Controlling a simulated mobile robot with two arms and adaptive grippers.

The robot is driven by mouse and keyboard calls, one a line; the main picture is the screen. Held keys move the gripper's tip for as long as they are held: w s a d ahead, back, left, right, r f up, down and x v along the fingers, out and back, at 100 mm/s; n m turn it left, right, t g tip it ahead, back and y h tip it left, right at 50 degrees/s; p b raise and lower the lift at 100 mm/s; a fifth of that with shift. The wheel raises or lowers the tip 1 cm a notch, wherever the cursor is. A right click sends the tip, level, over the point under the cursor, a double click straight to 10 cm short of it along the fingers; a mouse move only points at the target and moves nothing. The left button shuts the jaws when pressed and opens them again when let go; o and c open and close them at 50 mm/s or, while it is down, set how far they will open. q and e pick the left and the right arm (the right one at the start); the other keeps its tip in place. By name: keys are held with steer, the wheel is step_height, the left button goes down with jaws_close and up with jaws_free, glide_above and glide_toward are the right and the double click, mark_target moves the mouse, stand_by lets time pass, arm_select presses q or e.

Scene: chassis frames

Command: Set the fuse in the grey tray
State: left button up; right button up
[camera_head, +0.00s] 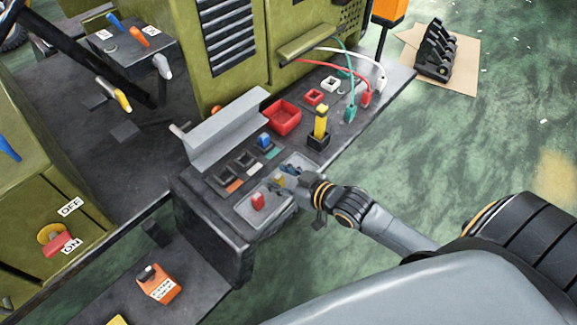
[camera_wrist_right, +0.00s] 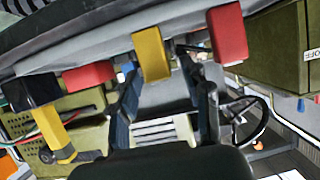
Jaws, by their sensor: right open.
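The grey tray (camera_head: 246,211) lies at the front of the dark bench top. A red fuse (camera_head: 258,201) is in it, and a red fuse also shows in the wrist view (camera_wrist_right: 227,33). My right gripper (camera_head: 284,180) is low over the tray's right part. In the wrist view its fingers (camera_wrist_right: 165,95) are apart, with a yellow fuse (camera_wrist_right: 152,52) in line with the gap between them. I cannot tell whether they touch it. A blue fuse (camera_head: 264,140) stands in a socket behind the tray. My left gripper does not show.
Two dark sockets, one of them here (camera_head: 222,173), sit behind the tray. A grey angled plate (camera_head: 228,130) rises behind them. A red bin (camera_head: 283,117) and a black holder with a tall yellow piece (camera_head: 321,122) stand to the right. Cables (camera_head: 352,90) hang farther right.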

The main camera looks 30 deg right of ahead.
steer(key=v, duration=1.2)
steer(key=s+d+f+m+g+h, duration=0.1)
steer(key=s+d+f+g+h, duration=0.15)
steer(key=f, duration=0.85)
steer(key=s+d+f+m+g+h, duration=0.1)
steer(key=s+d+f, duration=0.25)
steer(key=f, duration=0.75)
steer(key=s+d+f+m+g+h, duration=0.1)
steer(key=s+d+f+g, duration=0.15)
steer(key=f, duration=0.85)
steer(key=s+a+f+g, duration=0.3)
steer(key=s+a+f, duration=0.2)
steer(key=s+f, duration=0.3)
steer(key=s+a+f+n+g, duration=0.1)
steer(key=s+a+f+g, duration=0.1)
steer(key=s+a+f, duration=0.3)
steer(key=s+f, duration=0.4)
steer(key=s, duration=0.3)
steer(key=shift+s+f+n+g, duration=0.2)
steer(key=shift+s+n+g, duration=0.1)
steer(key=shift+g, duration=0.1)
